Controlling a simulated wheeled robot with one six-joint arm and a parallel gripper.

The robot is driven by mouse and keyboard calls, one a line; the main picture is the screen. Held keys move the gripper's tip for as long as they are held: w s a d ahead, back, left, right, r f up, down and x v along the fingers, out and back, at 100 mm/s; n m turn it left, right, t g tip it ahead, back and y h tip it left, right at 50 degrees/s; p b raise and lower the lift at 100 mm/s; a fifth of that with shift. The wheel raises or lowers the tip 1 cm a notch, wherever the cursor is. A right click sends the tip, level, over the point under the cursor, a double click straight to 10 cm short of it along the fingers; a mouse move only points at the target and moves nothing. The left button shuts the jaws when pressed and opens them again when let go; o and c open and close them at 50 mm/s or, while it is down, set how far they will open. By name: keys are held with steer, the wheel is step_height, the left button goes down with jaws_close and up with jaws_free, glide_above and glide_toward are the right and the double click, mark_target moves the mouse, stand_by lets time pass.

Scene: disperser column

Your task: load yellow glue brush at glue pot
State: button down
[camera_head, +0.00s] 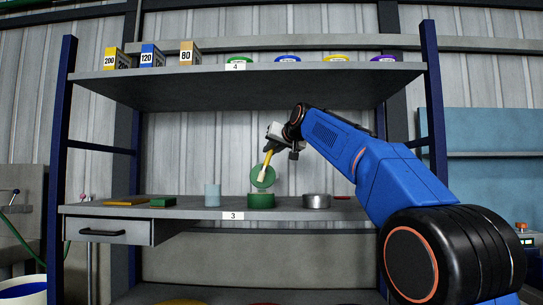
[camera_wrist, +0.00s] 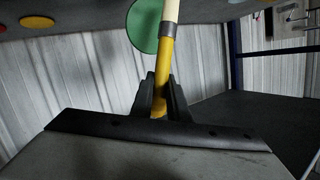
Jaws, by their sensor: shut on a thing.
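My gripper (camera_head: 270,147) is shut on the yellow handle of the glue brush (camera_head: 267,161), which slants down with its pale bristles lowest. The brush also shows in the wrist view (camera_wrist: 165,65), where the gripper fingers (camera_wrist: 164,92) close around the handle, below a grey metal band and the cream bristles. The green glue pot (camera_head: 261,201) stands on the middle shelf, with a round green lid (camera_head: 267,182) upright behind it. The bristle end overlaps the lid in the head view, just above the pot's rim. Whether it is directly over the opening cannot be told.
A green block (camera_head: 163,202) and a flat yellow-brown piece (camera_head: 126,202) lie further left. The upper shelf (camera_head: 250,75) is overhead.

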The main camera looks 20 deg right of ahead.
steer(key=shift+r, duration=1.5)
